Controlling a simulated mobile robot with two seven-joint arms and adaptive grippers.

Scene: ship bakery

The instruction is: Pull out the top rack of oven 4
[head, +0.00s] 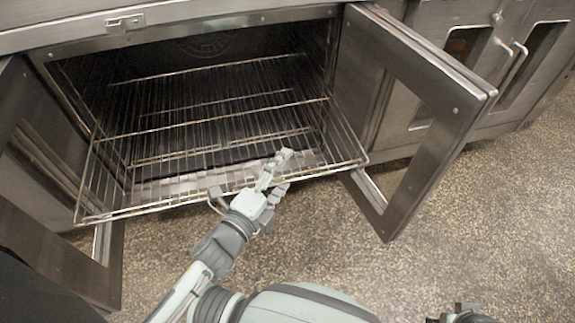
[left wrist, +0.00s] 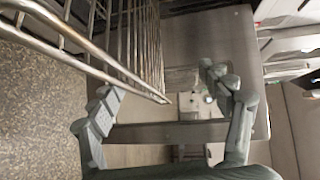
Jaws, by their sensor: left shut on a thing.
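The wire rack (head: 130,132) is the top rack I see in the open oven (head: 205,47). Its front part sticks out past the oven opening, between the open doors. My left gripper (head: 248,180) is at the rack's front rail, right of its middle, and is shut on it. In the left wrist view the rack (left wrist: 108,62) runs in from the upper left, and its rail lies between the fingers of my left gripper (left wrist: 160,85). The exact contact is hard to see. My right gripper (head: 460,314) shows only partly at the bottom edge, its fingers unclear.
The right oven door (head: 438,150) stands open beside the rack, and the left door (head: 60,240) is open too. More steel ovens (head: 480,60) stand at the right. The speckled floor (head: 370,260) in front is clear. A metal surface (head: 180,188) lies below the rack.

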